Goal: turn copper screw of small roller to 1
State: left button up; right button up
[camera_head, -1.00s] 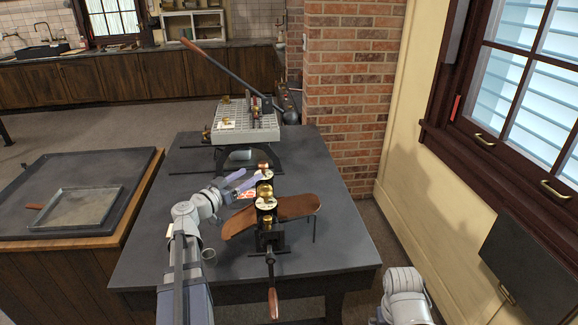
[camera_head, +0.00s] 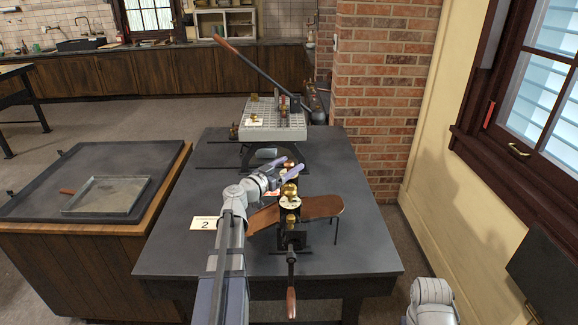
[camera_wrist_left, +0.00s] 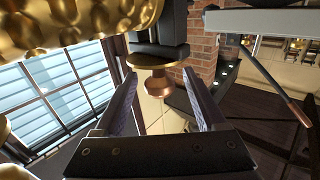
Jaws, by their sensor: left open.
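The small roller (camera_head: 290,240) stands on the dark table, with a brass knob (camera_head: 289,189) on top, a copper-coloured tray (camera_head: 322,206) and a crank with a wooden handle. My left gripper (camera_head: 284,164) is open at the roller's far side. In the left wrist view the copper screw (camera_wrist_left: 158,84) lies between the two spread fingers of my left gripper (camera_wrist_left: 163,100), with gaps on both sides; I see no contact. Large brass parts (camera_wrist_left: 80,20) fill the upper left there. My right gripper is out of view.
A card reading 2 (camera_head: 205,224) is on the table (camera_head: 180,255) left of my arm. A grey gridded machine with a long lever (camera_head: 262,85) stands behind. A brick pillar (camera_head: 385,100) is at the right. The table's left side is mostly clear.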

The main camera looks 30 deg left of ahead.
pick_arm(q)
jog(key=shift+w, duration=0.1)
jog(key=shift+c, duration=0.3)
grip_shut()
